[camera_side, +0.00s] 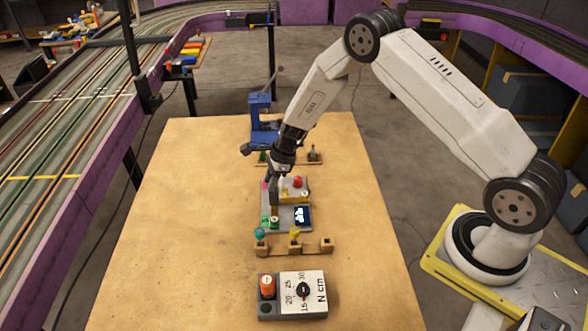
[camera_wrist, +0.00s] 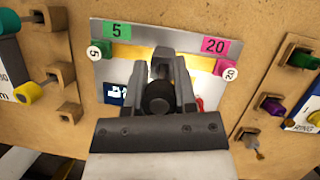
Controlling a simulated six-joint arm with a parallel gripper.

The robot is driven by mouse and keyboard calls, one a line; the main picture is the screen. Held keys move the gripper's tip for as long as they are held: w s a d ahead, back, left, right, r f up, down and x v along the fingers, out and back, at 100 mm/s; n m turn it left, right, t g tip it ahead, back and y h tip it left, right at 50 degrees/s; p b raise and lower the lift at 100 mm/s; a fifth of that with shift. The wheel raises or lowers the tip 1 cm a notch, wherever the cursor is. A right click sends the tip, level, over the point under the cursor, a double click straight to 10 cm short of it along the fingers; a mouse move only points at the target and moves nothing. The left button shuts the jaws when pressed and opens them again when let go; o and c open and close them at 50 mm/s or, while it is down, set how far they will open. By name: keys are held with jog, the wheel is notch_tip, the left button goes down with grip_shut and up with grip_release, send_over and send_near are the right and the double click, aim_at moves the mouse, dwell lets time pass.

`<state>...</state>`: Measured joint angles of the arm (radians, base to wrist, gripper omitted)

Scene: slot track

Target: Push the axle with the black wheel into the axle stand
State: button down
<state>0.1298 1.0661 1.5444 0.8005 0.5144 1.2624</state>
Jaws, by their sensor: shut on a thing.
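My gripper (camera_side: 273,187) points down over the grey board in the middle of the table. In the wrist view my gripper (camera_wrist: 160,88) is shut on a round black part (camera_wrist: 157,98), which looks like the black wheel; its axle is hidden. Two wooden racks with clips could be the axle stand; I cannot tell which. The front rack (camera_side: 310,246) holds a teal and a yellow piece, and its right-hand clip looks empty. It also shows at the left of the wrist view (camera_wrist: 70,113). The back rack (camera_wrist: 262,102) holds green and purple pieces, apart from my gripper.
A dial box marked N cm (camera_side: 312,303) stands in front, a blue press (camera_side: 262,120) behind. The table's left side (camera_side: 180,220) is bare.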

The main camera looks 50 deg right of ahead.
jog(key=shift+f, duration=0.95)
jog(key=shift+c, duration=1.6)
grip_release()
jog(key=shift+r, duration=0.15)
jog(key=v, duration=0.7)
jog(key=shift+d+r, duration=0.15)
jog(key=shift+r, duration=0.05)
jog(key=shift+s, duration=0.1)
